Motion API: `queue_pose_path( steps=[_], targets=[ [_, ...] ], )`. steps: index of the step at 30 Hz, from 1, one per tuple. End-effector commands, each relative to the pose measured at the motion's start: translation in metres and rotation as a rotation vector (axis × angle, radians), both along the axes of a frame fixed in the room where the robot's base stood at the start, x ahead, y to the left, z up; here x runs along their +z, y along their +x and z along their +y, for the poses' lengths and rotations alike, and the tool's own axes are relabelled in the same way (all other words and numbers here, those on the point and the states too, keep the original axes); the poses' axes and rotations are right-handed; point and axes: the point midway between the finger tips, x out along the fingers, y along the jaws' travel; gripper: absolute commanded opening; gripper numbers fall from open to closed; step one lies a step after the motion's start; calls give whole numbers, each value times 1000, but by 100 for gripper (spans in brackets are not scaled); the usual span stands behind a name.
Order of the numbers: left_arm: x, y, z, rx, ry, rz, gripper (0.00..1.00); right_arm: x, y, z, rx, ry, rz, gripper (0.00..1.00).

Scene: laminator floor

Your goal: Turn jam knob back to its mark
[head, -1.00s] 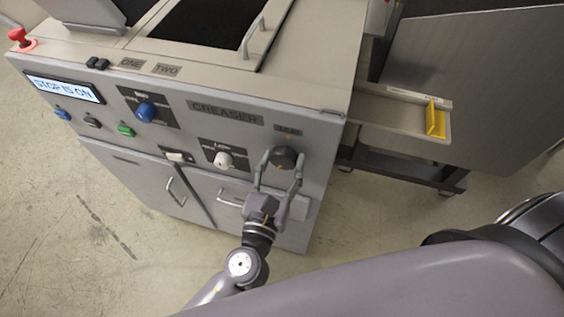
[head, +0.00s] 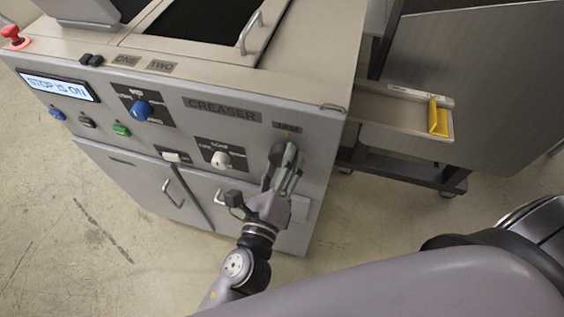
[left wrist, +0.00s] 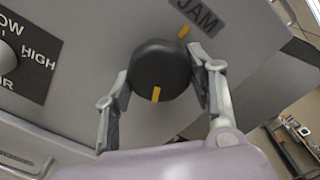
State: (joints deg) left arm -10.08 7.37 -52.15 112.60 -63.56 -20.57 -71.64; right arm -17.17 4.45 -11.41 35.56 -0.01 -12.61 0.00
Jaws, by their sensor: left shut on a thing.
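The black jam knob (left wrist: 160,62) sits on the grey front panel beside the JAM label (left wrist: 198,14). The knob also shows in the head view (head: 285,155), partly hidden by the fingers. A yellow line (left wrist: 156,94) is on the knob's lower edge in the left wrist view. The yellow mark (left wrist: 183,31) on the panel lies at the knob's opposite, upper-right side, by the label. My left gripper (head: 283,170) is shut on the knob, one finger on each side; it also shows in the left wrist view (left wrist: 165,85). My right gripper is out of view.
The creaser has a white knob (head: 220,159), a blue knob (head: 141,110), coloured buttons and a display (head: 57,86) reading STOP IS ON. Cabinet doors with handles (head: 173,194) are below. A side tray with a yellow block (head: 438,117) juts out right.

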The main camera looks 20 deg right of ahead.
Motion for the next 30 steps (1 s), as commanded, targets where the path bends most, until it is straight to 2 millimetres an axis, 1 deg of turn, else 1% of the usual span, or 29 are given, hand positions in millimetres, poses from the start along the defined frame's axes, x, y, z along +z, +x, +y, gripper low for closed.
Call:
queue_pose_path(
  steps=[14,30],
  targets=[
    [3,0,0,1,-379,252,23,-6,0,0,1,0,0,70],
    [5,0,0,2,-804,539,23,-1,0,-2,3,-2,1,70]
  ],
)
